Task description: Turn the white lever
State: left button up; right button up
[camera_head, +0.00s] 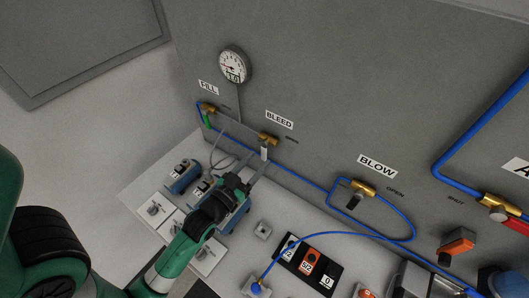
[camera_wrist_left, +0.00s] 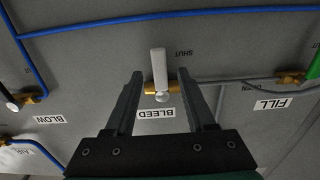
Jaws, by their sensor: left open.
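The white lever (camera_head: 264,153) sits on the brass BLEED valve (camera_head: 268,139) on the grey wall panel. In the left wrist view the white lever (camera_wrist_left: 158,62) points straight up in the picture from the brass fitting, toward the word SHUT, with the BLEED label below it. My left gripper (camera_head: 255,166) is open in front of the valve. Its two fingers (camera_wrist_left: 160,76) show on either side of the lever, with a gap on both sides. I cannot tell how far the fingertips are from the panel. My right gripper is in neither view.
A green-handled FILL valve (camera_head: 207,119) is left of BLEED, and the BLOW valve (camera_head: 362,190) with a dark handle is right. Blue tubing (camera_head: 300,180) runs along the panel. A gauge (camera_head: 234,66) hangs above. Switches and a numbered black block (camera_head: 308,263) stand on the bench below.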

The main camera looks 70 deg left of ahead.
aim_at(263, 155)
pick_arm(q)
jog(key=x, duration=0.4)
jog(key=shift+w+a, duration=0.1)
jog(key=shift+w, duration=0.05)
grip_shut()
dwell(1.2)
